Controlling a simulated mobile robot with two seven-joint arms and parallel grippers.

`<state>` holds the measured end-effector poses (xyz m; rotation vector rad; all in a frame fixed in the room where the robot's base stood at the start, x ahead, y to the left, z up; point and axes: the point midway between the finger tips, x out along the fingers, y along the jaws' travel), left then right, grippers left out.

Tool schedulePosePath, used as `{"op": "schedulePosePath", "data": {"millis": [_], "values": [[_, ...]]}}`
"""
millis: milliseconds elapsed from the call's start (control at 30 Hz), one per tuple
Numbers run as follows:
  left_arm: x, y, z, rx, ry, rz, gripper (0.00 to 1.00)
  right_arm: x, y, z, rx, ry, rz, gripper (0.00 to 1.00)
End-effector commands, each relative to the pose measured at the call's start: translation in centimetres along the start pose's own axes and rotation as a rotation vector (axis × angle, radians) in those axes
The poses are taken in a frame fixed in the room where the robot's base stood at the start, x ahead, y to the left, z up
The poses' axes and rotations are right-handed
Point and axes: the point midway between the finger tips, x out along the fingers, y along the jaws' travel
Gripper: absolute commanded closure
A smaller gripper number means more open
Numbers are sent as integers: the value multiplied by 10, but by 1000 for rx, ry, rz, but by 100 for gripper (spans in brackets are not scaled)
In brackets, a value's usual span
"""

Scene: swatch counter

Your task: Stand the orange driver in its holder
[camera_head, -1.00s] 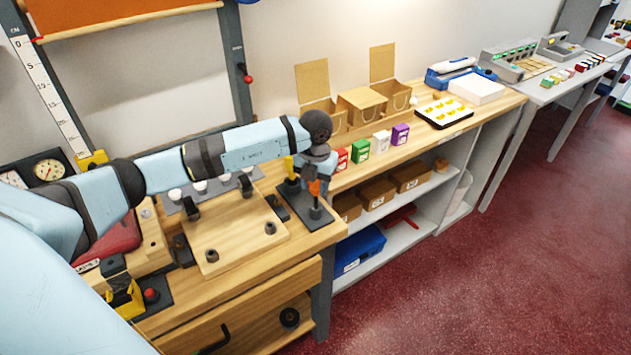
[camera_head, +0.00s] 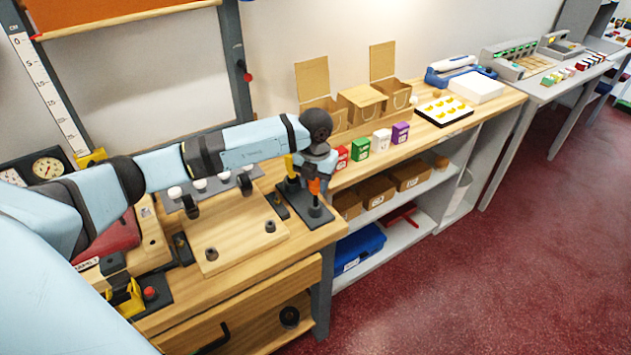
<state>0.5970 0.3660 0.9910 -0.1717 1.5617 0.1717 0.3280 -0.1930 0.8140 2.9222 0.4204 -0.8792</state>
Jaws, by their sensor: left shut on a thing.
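The orange driver (camera_head: 314,187) is upright, with its handle at my left gripper (camera_head: 317,177). My left gripper is shut on it, and the wrist above hides part of the handle. The driver's dark shaft points down at a round socket (camera_head: 315,211) of the dark holder (camera_head: 300,205). I cannot tell how deep the tip is in the socket. A yellow driver (camera_head: 289,164) stands upright in the other socket, just left of my gripper. My right gripper is not in view.
A wooden board (camera_head: 230,235) with dark pegs lies left of the holder. Small coloured boxes (camera_head: 361,149) and open cartons (camera_head: 362,103) stand further right along the bench. The bench's front edge is close to the holder.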

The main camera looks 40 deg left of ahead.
Motion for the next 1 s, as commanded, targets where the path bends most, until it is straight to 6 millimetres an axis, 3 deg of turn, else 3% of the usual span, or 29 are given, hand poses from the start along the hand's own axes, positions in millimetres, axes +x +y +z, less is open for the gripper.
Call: {"op": "schedulePosePath", "data": {"millis": [1000], "values": [[16,0,0,0,0,0,89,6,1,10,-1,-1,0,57]]}}
